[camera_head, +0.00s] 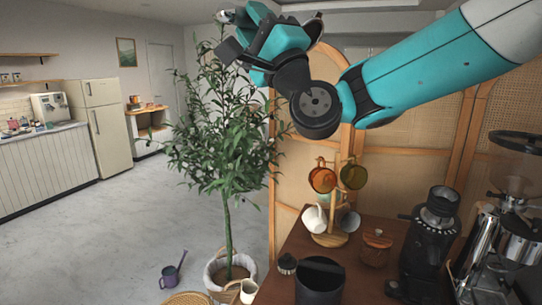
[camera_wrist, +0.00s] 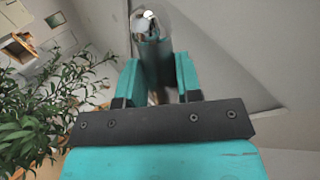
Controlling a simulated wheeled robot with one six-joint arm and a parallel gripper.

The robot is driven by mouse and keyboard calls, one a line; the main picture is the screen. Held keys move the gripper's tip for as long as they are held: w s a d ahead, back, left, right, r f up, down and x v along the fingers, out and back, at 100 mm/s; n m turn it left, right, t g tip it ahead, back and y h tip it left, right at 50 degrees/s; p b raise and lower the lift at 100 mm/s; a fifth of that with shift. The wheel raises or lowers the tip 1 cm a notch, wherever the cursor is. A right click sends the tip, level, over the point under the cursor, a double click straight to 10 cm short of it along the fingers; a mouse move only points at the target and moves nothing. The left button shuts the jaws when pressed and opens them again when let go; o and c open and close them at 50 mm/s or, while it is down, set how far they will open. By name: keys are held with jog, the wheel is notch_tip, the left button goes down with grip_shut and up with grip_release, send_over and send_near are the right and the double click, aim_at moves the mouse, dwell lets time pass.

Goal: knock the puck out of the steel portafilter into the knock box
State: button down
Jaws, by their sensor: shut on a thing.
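My gripper (camera_head: 232,42) is raised high at the top of the head view, left of and well above the cart. In the wrist view its teal fingers (camera_wrist: 158,85) are closed around the dark handle (camera_wrist: 155,62) of the steel portafilter. The portafilter's shiny steel head (camera_wrist: 146,22) points away from the wrist; a bit of steel also shows beyond the gripper in the head view (camera_head: 223,16). Whether a puck is in it cannot be seen. A black, open-topped round container, apparently the knock box (camera_head: 320,282), stands at the cart's front edge.
The brown cart top (camera_head: 372,285) holds a wooden mug tree (camera_head: 330,238) with amber mugs, a lidded wooden jar (camera_head: 376,247), a black grinder (camera_head: 428,245) and a chrome machine (camera_head: 500,245) at right. A tall potted plant (camera_head: 225,150) stands left, below my gripper.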

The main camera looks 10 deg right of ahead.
jog(key=w+a+f+n+g+h+p, duration=0.1)
jog(key=w+f+n+g+h, duration=0.15)
jog(key=f+g, duration=0.7)
jog(key=w+a+f+n+g+h+p, duration=0.1)
jog(key=w+f+g+h, duration=0.3)
jog(key=f, duration=1)
jog(key=s+d+f+g+h, duration=0.2)
jog(key=s+d+f+g, duration=0.2)
jog(key=f, duration=0.4)
jog(key=s+d+f+n+g+h+p, duration=0.1)
jog(key=s+d+f+g+h, duration=0.2)
jog(key=s+d+f, duration=0.3)
jog(key=d+f+g, duration=0.1)
jog(key=d+f, duration=0.1)
jog(key=d, duration=0.1)
jog(key=shift+h, duration=0.35)
jog(key=shift+g, duration=0.25)
